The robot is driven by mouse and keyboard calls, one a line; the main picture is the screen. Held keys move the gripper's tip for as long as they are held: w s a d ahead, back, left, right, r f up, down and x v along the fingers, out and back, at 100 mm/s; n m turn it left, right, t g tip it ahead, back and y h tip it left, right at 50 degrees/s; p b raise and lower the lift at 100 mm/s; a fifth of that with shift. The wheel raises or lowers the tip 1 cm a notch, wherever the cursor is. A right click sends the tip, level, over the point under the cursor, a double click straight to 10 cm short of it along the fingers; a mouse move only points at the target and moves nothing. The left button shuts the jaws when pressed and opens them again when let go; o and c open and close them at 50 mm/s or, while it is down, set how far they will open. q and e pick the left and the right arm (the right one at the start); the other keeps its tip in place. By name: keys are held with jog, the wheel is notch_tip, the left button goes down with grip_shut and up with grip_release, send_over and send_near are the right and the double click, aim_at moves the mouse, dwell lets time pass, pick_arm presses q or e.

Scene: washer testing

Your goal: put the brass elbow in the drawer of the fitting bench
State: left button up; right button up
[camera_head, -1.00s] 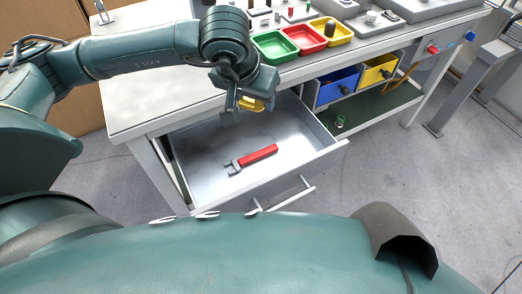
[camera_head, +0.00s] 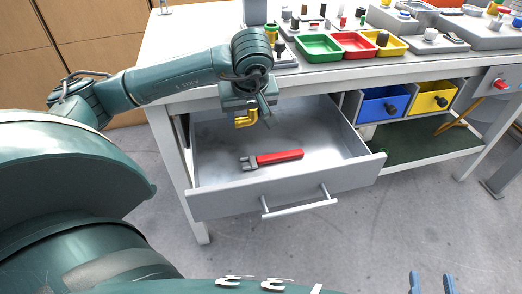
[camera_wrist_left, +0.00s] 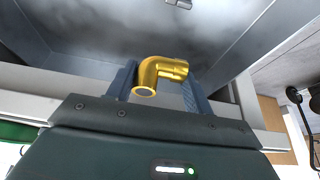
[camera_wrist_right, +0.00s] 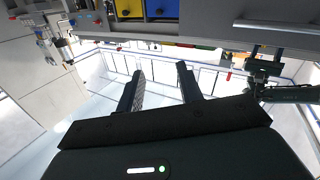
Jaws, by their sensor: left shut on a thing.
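The brass elbow (camera_head: 246,119) is a shiny yellow bent pipe piece. It also shows between the fingers in the left wrist view (camera_wrist_left: 162,70). My left gripper (camera_head: 252,112) is shut on it and holds it above the back part of the open drawer. The drawer (camera_head: 225,203) of the fitting bench (camera_head: 185,75) is grey, pulled out, with a bar handle on its front. My right gripper (camera_wrist_right: 160,72) is open and empty; its fingertips show at the bottom right of the head view (camera_head: 430,281).
A red-handled wrench (camera_head: 275,158) lies in the drawer. Green (camera_head: 318,48), red (camera_head: 354,45) and yellow (camera_head: 391,44) trays stand on the bench top. Blue (camera_head: 383,106) and yellow (camera_head: 432,98) drawer bins sit right of the drawer. Bare drawer floor surrounds the wrench.

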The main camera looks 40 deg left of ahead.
aim_at(248, 123)
pick_arm(q)
notch_tip(248, 123, down, 5)
jog(key=shift+r+b, duration=0.2)
jog(key=shift+b, duration=0.3)
notch_tip(248, 123, down, 3)
jog(key=shift+f+b, duration=0.15)
jog(key=shift+b, duration=0.35)
pick_arm(e)
jog(key=shift+s+a+n+t+y, duration=0.2)
jog(key=shift+a+n+t+y, duration=0.3)
jog(key=shift+y, duration=0.3)
pick_arm(q)
jog(key=shift+f, duration=0.15)
jog(key=o, duration=0.8)
jog(key=shift+c, duration=0.2)
jog(key=shift+o, duration=1.4)
pick_arm(e)
jog(key=shift+r, duration=0.15)
jog(key=shift+r, duration=0.1)
